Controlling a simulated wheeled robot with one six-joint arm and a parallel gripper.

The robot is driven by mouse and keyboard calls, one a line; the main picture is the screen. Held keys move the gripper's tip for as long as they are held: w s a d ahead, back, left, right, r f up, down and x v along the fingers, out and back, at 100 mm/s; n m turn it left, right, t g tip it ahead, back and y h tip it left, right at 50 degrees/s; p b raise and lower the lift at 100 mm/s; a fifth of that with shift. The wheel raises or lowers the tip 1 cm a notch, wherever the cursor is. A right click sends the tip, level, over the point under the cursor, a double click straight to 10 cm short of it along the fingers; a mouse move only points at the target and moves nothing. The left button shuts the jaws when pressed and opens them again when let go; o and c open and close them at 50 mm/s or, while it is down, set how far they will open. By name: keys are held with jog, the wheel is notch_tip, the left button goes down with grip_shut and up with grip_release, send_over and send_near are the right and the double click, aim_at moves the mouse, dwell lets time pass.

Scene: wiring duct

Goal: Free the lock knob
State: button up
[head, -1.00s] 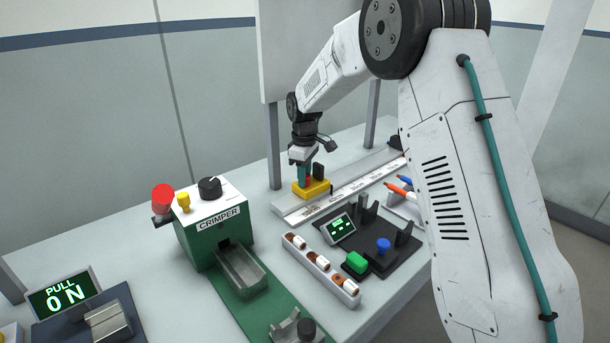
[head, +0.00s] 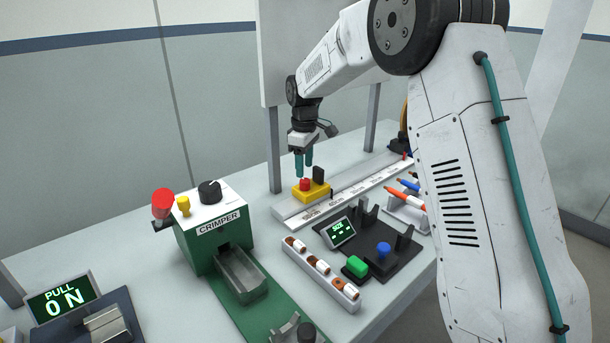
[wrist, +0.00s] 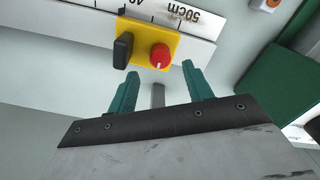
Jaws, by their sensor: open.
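The lock knob (head: 306,184) is red and round, on top of a yellow stop block (head: 318,194) that sits on a white ruled rail (head: 296,211). A black upright tab (head: 319,174) stands beside the knob. In the wrist view the red knob (wrist: 160,54) shows a pale mark, with the black tab (wrist: 123,50) to its left on the yellow block (wrist: 145,38). My gripper (head: 304,176) is above the block with its teal fingers apart and empty. In the wrist view the gripper (wrist: 160,78) has its fingertips on either side of the knob's line, apart from it.
A green crimper (head: 215,232) with a red button stands left of the rail.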

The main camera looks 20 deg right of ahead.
jog(key=shift+r, duration=1.35)
jog(key=s+f+m, duration=0.1)
jog(key=s, duration=0.1)
jog(key=s+f+m+g, duration=0.1)
jog(key=shift+s+d+f, duration=0.1)
jog(key=shift+s, duration=0.25)
jog(key=s+d+r+m, duration=0.1)
jog(key=s+r+m, duration=0.1)
jog(key=s, duration=1.2)
jog(key=s+d+r+m+t, duration=0.1)
jog(key=s+r+m, duration=0.2)
jog(key=s, duration=1.1)
jog(key=s+d+r+m+t, duration=0.1)
jog(key=s+r+m, duration=0.2)
jog(key=s, duration=1.1)
jog(key=shift+s+r, duration=0.25)
jog(key=shift+r, duration=0.45)
